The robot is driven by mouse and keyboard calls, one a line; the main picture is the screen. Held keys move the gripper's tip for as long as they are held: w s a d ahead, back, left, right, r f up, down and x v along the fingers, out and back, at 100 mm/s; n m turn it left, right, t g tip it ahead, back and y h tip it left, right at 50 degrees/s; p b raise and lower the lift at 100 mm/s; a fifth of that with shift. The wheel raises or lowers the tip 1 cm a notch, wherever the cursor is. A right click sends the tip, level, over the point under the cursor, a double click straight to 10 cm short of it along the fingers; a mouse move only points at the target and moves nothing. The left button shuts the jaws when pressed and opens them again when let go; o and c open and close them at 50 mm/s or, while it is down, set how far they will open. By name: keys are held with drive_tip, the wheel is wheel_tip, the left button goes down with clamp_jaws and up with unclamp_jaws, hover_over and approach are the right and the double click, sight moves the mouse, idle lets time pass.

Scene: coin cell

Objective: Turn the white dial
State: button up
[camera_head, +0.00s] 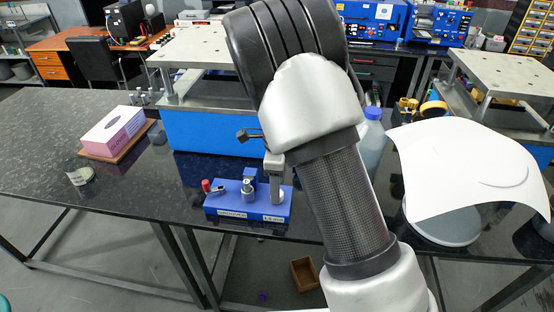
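I cannot make out a white dial for certain. Two blue instruments with panels, a left one (360,32) and a right one (424,38), stand on the back bench, and their small controls are too small to tell apart. A low blue fixture (233,211) with metal posts and a red-tipped part sits at the front edge of the dark table. My arm rises through the middle of the view and hides much of what is behind it. I cannot make out my gripper's fingers. A small dark bracket-like part (248,136) shows left of the arm; I cannot tell what it belongs to.
A pink and white box (113,132) lies on a brown board at left. A blue-based press-like stand (212,132) is behind the fixture. A bottle (371,142) and a white curved sheet (465,165) over a round grey container are at right. The dark table's left part is mostly clear.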

wheel_tip(320, 180, up, 16)
drive_tip(key=shift+f, duration=0.2)
idle(0.4)
drive_tip(key=s+d+r+n+t+y, duration=0.2)
drive_tip(key=s+d+r+n, duration=0.5)
drive_tip(key=s+r+n, duration=0.4)
drive_tip(key=s+d+n+t+h, duration=0.2)
drive_tip(key=s+d+n+t, duration=0.1)
drive_tip(key=s+n, duration=0.6)
drive_tip(key=s+d, duration=0.1)
drive_tip(key=s, duration=0.3)
drive_tip(key=shift+s+f+t, duration=0.3)
drive_tip(key=shift+s+f, duration=0.1)
